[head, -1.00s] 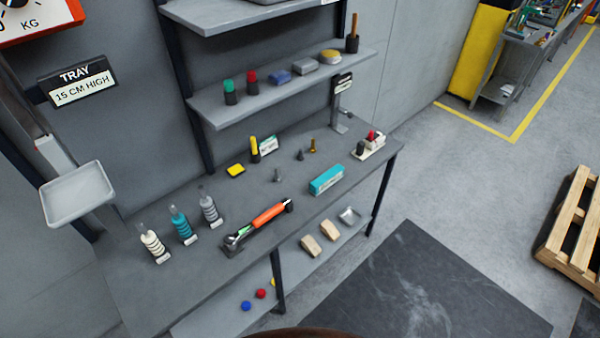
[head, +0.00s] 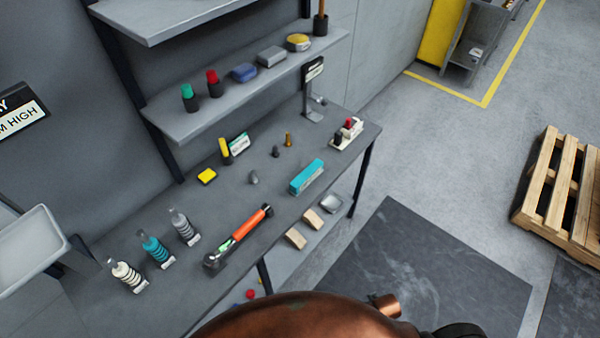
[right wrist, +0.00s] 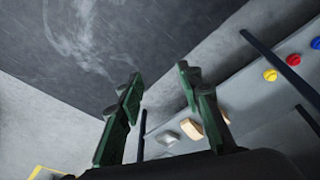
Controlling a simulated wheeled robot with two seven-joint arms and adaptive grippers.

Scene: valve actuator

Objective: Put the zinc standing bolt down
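Three small bolt-like pieces stand on the grey workbench (head: 215,285). The light grey one (head: 253,177), which looks like zinc, is nearest. A dark one (head: 275,151) and a brass-coloured one (head: 288,139) stand behind it to the right. They look upright, but are too small for detail. My right gripper (right wrist: 160,75) shows in the right wrist view with its green fingers apart and nothing between them. It is away from the bolts, with floor and the lower shelf beyond it. My left gripper is in neither view.
The bench also holds a teal box (head: 307,177), an orange-handled tool (head: 238,236), several ribbed bottles (head: 157,248) and a yellow block (head: 206,176). A shelf (head: 180,120) overhangs the back. Wooden blocks (head: 296,239) lie on the lower shelf. A white tray (head: 30,250) is at left.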

